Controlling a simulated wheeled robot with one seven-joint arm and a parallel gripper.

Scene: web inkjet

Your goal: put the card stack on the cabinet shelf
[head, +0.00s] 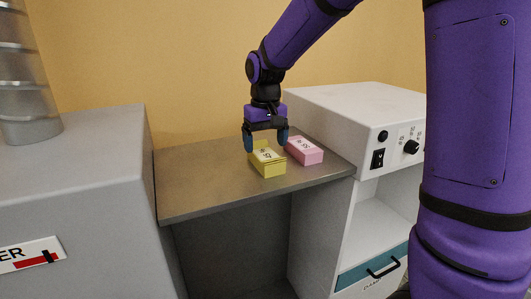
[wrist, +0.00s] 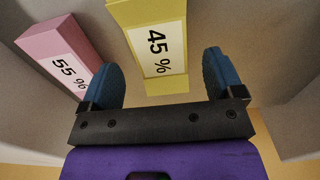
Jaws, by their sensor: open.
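Two block-like card stacks lie on the metal table. The yellow stack (head: 268,168), marked 45 %, is nearer, and the pink stack (head: 305,152), marked 55 %, is to its right. My gripper (head: 266,142) is open and points down above the yellow stack. In the wrist view the yellow stack (wrist: 155,45) shows between the blue fingers, and the pink stack (wrist: 58,45) is outside the left finger. I cannot tell whether a finger touches either stack. The white cabinet (head: 330,215) at the right has an open shelf bay (head: 375,235), partly hidden by my arm.
The metal table (head: 195,190) is bare left of the stacks. A grey machine (head: 75,190) with a ribbed duct (head: 25,80) stands at the left. A control panel (head: 397,148) tops the cabinet bay; a teal drawer (head: 360,270) with a black handle is below it.

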